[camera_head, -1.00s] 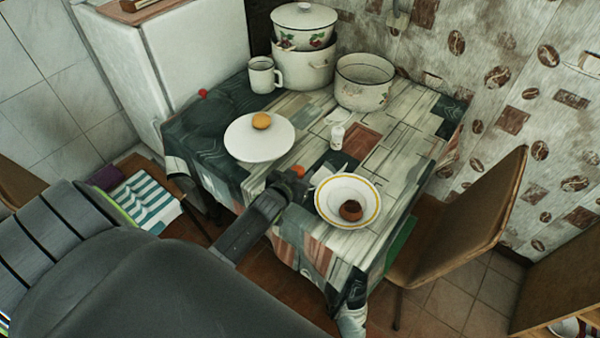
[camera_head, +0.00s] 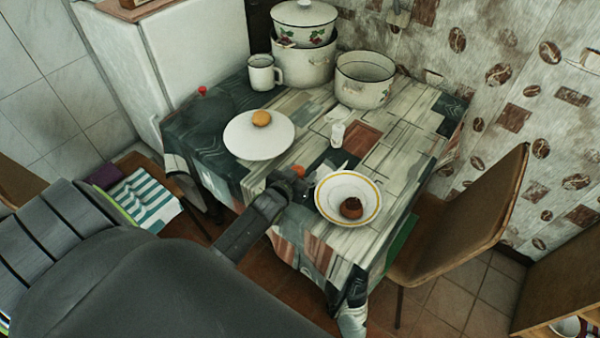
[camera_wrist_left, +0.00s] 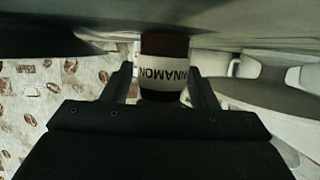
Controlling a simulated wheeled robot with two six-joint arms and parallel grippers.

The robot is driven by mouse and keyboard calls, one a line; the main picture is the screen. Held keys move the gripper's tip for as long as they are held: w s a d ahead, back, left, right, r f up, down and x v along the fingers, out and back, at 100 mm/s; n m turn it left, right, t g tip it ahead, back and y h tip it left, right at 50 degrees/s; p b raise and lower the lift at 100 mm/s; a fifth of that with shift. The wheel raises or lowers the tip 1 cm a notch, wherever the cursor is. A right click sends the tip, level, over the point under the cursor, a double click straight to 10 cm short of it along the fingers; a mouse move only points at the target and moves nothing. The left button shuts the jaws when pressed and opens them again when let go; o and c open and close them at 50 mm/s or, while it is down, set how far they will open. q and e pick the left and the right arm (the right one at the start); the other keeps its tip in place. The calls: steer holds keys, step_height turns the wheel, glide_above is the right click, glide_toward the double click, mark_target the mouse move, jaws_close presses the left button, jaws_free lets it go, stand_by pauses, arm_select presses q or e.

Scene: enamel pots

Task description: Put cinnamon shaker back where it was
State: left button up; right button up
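The cinnamon shaker (camera_wrist_left: 164,72) shows in the left wrist view as a dark brown body with a white label, its lettering upside down. It stands between the two fingers of my left gripper (camera_wrist_left: 160,85). The fingers flank it closely, but I cannot tell whether both touch it. In the head view my left gripper (camera_head: 292,183) is over the near edge of the table, left of the white bowl. The shaker cannot be clearly made out there; a small orange item (camera_head: 298,171) shows beside the fingertips. My right gripper is not in view.
A chair (camera_head: 470,215) stands at right.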

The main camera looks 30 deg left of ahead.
arm_select(q)
steer(key=shift+o, duration=0.6)
steer(key=shift+s, duration=0.2)
steer(key=v, duration=1.7)
steer(key=shift+b, duration=0.35)
steer(key=shift+d+r, duration=0.1)
